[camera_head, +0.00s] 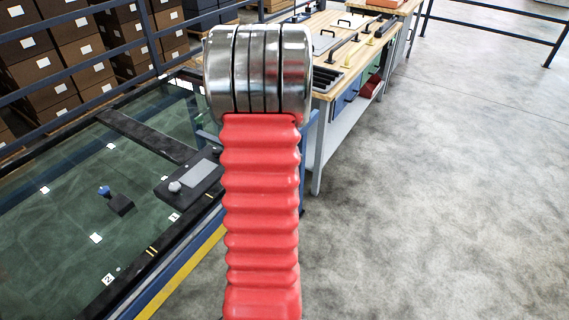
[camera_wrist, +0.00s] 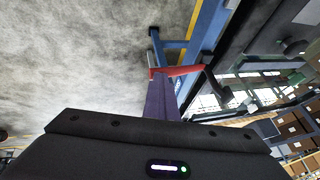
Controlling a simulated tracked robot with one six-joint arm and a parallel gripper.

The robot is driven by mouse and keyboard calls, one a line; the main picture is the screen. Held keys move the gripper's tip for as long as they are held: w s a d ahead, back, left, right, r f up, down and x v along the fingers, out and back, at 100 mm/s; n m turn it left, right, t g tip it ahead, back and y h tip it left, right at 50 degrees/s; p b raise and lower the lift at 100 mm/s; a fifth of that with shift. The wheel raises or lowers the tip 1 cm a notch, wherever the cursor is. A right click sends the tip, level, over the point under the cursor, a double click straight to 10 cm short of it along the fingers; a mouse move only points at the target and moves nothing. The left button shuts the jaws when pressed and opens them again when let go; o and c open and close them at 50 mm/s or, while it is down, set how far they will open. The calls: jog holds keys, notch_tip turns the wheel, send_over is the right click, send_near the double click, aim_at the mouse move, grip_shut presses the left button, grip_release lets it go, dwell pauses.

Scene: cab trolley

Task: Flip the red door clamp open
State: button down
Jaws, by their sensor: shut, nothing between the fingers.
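In the wrist view, my gripper (camera_wrist: 160,82) shows as purple fingers, shut and empty, reaching up from the dark wrist body. A slim red bar (camera_wrist: 184,70) lies right at the fingertips, beside a blue frame (camera_wrist: 208,32); it looks like the red door clamp. I cannot tell whether the fingers touch it, and part of it is hidden behind them. A dark angled piece (camera_wrist: 214,84) adjoins its right end. In the head view, my red ribbed arm cover with its metal top fills the middle, and neither the gripper nor the clamp can be made out.
In the head view, a glass-topped table (camera_head: 60,225) with a yellow-striped edge lies on the left. A wooden workbench (camera_head: 330,75) with tools stands behind. Stacked brown boxes (camera_head: 85,50) stand behind a blue railing (camera_head: 150,40). The grey floor (camera_head: 450,200) on the right is clear.

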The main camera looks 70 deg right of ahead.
jog(key=shift+s+a+f, duration=0.35)
jog(key=shift+f, duration=0.2)
jog(key=s+a+r, duration=0.5)
jog(key=a+r, duration=0.1)
jog(key=r, duration=0.3)
jog(key=shift+r, duration=0.35)
jog(key=shift+a, duration=0.1)
jog(key=w+a+r+n+t+y, duration=0.1)
jog(key=w+a+r+n, duration=0.3)
jog(key=w+a, duration=0.4)
jog(key=w+a+r+n+t, duration=0.1)
jog(key=w+a+r+n, duration=0.2)
jog(key=w+a+n, duration=0.3)
jog(key=w+a+r+n+t+y, duration=0.1)
jog(key=w+a+r+n+t, duration=0.2)
jog(key=w+a, duration=0.6)
jog(key=s+a+r+n+y, duration=0.1)
jog(key=a+n, duration=0.3)
jog(key=a, duration=0.9)
jog(key=s+a+r+n+y, duration=0.2)
jog(key=s+a+n+y, duration=0.1)
jog(key=a, duration=1)
jog(key=shift+s+r+n+g, duration=0.2)
jog(key=shift+s+n+g, duration=0.1)
jog(key=shift+s+n, duration=0.35)
